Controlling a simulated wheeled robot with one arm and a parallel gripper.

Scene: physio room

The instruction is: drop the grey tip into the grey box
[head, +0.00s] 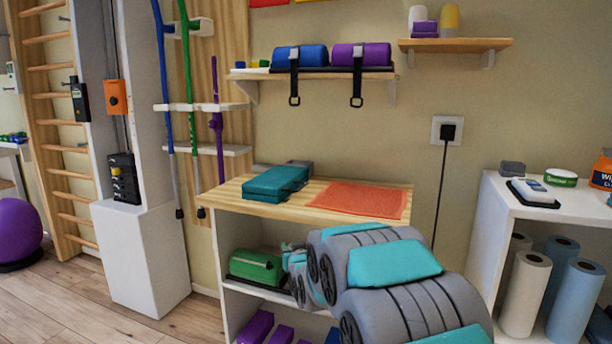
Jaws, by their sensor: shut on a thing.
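My arm reaches in from the lower right, and my gripper (289,247) shows only in part at its far end, in front of the shelf unit's open front. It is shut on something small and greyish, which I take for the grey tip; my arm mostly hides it. A small grey box-like thing (512,168) sits on the white cabinet at the right, well away from my gripper. Another grey piece (301,165) lies behind the teal case on the wooden top. I cannot tell for sure which of them is the grey box.
The wooden top (235,198) bears a teal case (274,183) and an orange mat (360,199). A green case (256,267) stands on the shelf below. The white cabinet (486,215) at right holds paper rolls (525,295). Poles (188,90) hang at left.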

